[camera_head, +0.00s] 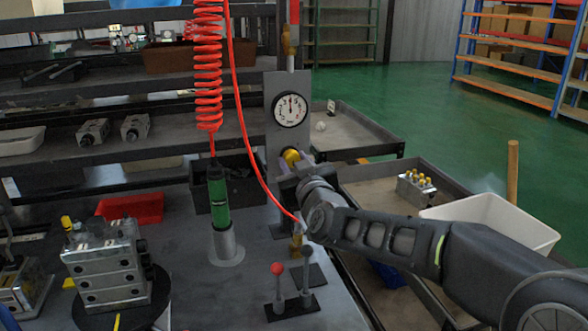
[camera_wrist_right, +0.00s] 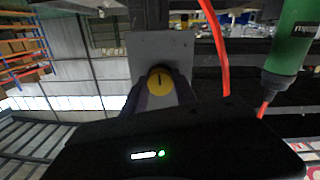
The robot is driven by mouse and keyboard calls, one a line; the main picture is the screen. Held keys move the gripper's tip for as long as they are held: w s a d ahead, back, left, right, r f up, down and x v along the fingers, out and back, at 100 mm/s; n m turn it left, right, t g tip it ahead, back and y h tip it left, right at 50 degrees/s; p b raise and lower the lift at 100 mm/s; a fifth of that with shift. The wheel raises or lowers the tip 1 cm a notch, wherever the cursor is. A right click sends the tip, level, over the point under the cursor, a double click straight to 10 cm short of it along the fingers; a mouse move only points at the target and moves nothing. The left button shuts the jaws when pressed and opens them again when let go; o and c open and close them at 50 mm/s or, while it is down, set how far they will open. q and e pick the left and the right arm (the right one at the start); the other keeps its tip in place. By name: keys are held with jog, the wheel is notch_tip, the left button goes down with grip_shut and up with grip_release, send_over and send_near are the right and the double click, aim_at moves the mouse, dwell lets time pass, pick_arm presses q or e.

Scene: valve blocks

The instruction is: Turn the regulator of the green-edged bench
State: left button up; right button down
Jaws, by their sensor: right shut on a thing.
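The regulator knob (camera_head: 291,157) is yellow and sits on a grey upright plate (camera_head: 274,90) below a round white pressure gauge (camera_head: 290,110). In the right wrist view the knob (camera_wrist_right: 160,80) shows its face with a dark mark pointing up, between my two fingers. My right gripper (camera_head: 296,163) reaches in from the right and is shut on the knob. It also shows in the right wrist view (camera_wrist_right: 160,92). My left gripper is not in view. The bench top (camera_head: 190,262) is grey; I cannot make out a green edge on it.
A green tool (camera_head: 218,200) stands in a metal holder under a coiled red hose (camera_head: 208,70). A thin red hose hangs close to my right gripper. Two levers (camera_head: 278,285) stand at the front. A valve block stack (camera_head: 104,265) is at left, a white bin (camera_head: 490,222) at right.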

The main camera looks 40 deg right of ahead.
jog(key=shift+m, duration=0.3)
jog(key=c, duration=1)
grip_release()
